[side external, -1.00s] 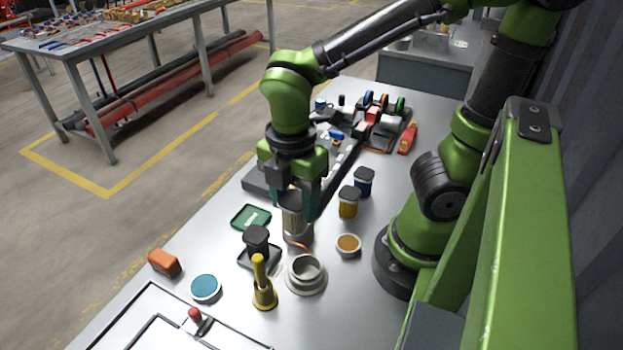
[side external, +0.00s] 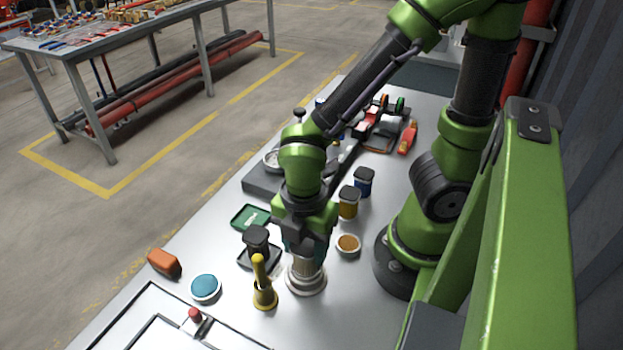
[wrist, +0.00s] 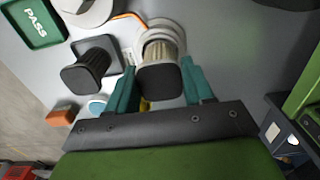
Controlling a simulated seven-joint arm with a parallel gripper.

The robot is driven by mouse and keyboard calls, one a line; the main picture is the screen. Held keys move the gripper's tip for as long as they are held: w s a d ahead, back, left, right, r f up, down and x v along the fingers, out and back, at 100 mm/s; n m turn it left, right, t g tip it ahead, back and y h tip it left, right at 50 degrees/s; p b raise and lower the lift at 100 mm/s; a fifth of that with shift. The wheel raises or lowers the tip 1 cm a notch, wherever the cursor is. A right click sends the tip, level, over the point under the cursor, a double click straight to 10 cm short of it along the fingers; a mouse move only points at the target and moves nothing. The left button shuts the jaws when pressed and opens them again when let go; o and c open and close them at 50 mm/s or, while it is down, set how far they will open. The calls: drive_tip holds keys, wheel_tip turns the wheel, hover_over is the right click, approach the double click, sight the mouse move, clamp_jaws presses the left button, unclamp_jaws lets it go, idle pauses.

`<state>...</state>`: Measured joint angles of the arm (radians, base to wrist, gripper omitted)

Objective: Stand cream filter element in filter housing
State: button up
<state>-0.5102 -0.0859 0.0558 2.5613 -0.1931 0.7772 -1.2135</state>
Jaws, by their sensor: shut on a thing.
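The cream filter element (wrist: 160,50) has pale pleats and a dark end cap that faces the wrist camera. My gripper (wrist: 160,72) is shut on it, with one teal finger on each side; the gripper also shows in the side view (side external: 306,248). The filter housing (side external: 306,284) is a pale round cup with a wide stepped base on the table. The element is upright over the housing, and its lower end overlaps the housing's mouth in the wrist view. The mouth is mostly hidden, so I cannot tell how deep the element sits.
A dark filter element (wrist: 92,64) stands on a black tray close to the housing. A yellow-handled tool (side external: 262,284) stands in front. A small cup (side external: 348,244) and amber jar (side external: 348,203) are to the right. A green PASS tray (side external: 250,217) lies behind left.

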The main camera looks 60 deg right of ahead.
sight(305, 245)
drive_tip(key=o, duration=1)
drive_tip(key=shift+o, duration=0.2)
drive_tip(key=shift+r, duration=0.1)
wheel_tip(305, 245, up, 12)
drive_tip(key=f, duration=0.1)
drive_tip(key=w+d+r+m+t+y, duration=0.1)
drive_tip(key=w+d+r+m+t, duration=0.1)
drive_tip(key=m, duration=0.9)
drive_tip(key=w+d+r+m+t+y, duration=0.1)
drive_tip(key=w+d+r+m+t, duration=0.2)
drive_tip(key=m, duration=0.8)
drive_tip(key=d+r+t, duration=0.1)
drive_tip(key=d+t, duration=0.1)
drive_tip(key=d, duration=0.1)
drive_tip(key=shift+w+d, duration=0.15)
drive_tip(key=shift+w, duration=0.15)
drive_tip(key=shift+r, duration=0.1)
